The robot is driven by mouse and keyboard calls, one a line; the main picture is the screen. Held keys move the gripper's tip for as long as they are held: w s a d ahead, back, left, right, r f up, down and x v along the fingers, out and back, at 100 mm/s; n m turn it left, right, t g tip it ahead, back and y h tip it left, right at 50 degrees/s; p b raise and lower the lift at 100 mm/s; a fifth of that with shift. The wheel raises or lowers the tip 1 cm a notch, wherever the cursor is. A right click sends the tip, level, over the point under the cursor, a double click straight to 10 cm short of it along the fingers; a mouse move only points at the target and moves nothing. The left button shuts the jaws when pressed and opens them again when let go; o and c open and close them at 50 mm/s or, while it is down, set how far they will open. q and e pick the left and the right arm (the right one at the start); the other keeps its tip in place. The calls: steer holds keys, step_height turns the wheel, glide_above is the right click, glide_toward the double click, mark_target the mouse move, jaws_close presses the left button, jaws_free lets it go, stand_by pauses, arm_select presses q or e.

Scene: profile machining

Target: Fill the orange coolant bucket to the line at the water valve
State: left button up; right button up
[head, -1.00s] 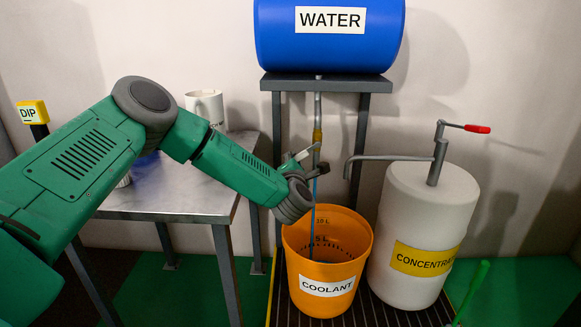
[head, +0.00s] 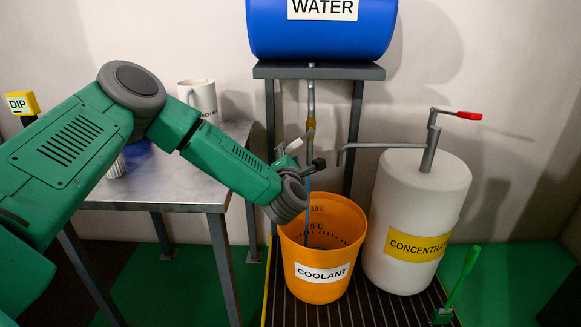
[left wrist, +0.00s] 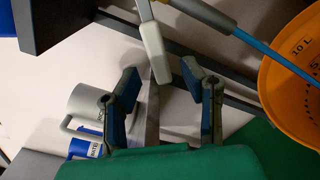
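The orange coolant bucket (head: 322,271) stands upright below the water valve (head: 311,124); markings for 5 L and 10 L show inside it. A thin blue stream (head: 308,205) runs from the valve pipe into the bucket; it also shows in the left wrist view (left wrist: 270,55). I cannot clearly make out the liquid level. My left gripper (head: 303,158) is beside the pipe, above the bucket's left rim. In the left wrist view its two fingers (left wrist: 163,88) are apart, with the valve's pale-ended lever (left wrist: 153,48) just ahead of the gap. My right gripper is out of view.
The blue water tank (head: 322,38) sits on a dark stand above. The white concentrate drum (head: 415,205) with a red-handled crank stands close right of the bucket. A metal table (head: 170,185) with a mug (head: 198,96) is at left. The bucket stands on a slatted floor grate (head: 385,312).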

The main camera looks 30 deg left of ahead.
arm_select(q)
steer(key=d+v, duration=0.1)
steer(key=v, duration=0.8)
steer(key=shift+w, duration=0.3)
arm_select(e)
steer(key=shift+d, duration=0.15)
arm_select(q)
steer(key=shift+a+r, duration=0.1)
steer(key=shift+a, duration=0.1)
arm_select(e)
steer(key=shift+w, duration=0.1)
